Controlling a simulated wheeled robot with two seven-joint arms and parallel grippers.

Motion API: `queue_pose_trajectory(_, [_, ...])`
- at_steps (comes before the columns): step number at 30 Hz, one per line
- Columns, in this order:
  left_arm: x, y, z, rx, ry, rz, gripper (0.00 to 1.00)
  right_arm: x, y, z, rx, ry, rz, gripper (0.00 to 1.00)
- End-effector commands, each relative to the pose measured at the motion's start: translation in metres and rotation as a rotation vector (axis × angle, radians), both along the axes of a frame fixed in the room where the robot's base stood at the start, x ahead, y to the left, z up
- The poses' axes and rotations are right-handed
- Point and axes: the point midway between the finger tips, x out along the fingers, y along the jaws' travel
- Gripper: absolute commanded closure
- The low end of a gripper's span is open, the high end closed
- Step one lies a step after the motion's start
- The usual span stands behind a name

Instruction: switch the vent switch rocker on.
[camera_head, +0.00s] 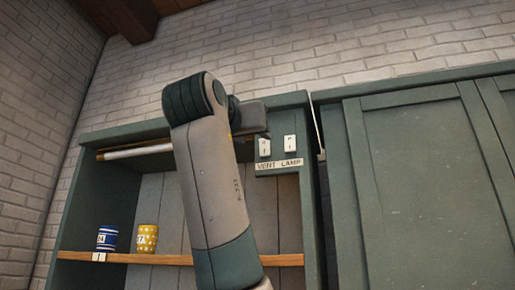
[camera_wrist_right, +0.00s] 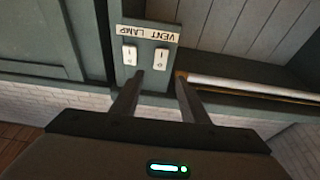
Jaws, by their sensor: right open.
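The vent switch rocker (camera_head: 264,147) is a small white rocker on a green panel, above the VENT half of the label plate (camera_head: 279,164). In the right wrist view the panel is upside down, and the vent rocker (camera_wrist_right: 161,57) is the right one of two. My right gripper (camera_head: 250,117) is beside the panel's upper left in the head view, its fingers mostly hidden. In the wrist view my right gripper (camera_wrist_right: 159,74) is open and empty, with its fingertips either side of the vent rocker's line and seemingly short of it. Which way the rocker is set is too small to tell.
The lamp rocker (camera_head: 290,143) is close beside the vent one. A pale rod (camera_head: 136,151) runs under the cabinet top. A blue mug (camera_head: 107,239) and a yellow mug (camera_head: 147,238) stand on the wooden shelf (camera_head: 178,260). A green cabinet door (camera_head: 420,180) is at right.

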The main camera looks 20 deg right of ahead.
Motion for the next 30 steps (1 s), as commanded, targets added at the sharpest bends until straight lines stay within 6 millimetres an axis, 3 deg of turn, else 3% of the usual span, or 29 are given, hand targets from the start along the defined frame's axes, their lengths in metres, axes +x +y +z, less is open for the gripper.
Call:
queue_pose_trajectory(1, [0.000, 0.000, -0.012, 0.000, 0.000, 0.000, 0.69, -0.009, 0.007, -0.009, -0.001, -0.002, 0.002, 0.59])
queue_pose_trajectory(6, [0.000, 0.000, -0.028, 0.000, 0.000, 0.000, 0.69, -0.037, 0.026, -0.019, 0.000, -0.001, 0.002, 0.59])
queue_pose_trajectory(15, [0.000, 0.000, -0.045, 0.000, 0.000, 0.000, 0.69, -0.072, 0.049, -0.029, 0.001, -0.001, 0.000, 0.59])
queue_pose_trajectory(30, [0.000, 0.000, -0.047, 0.000, 0.000, 0.000, 0.69, -0.079, 0.054, -0.029, 0.001, 0.001, 0.000, 0.59])
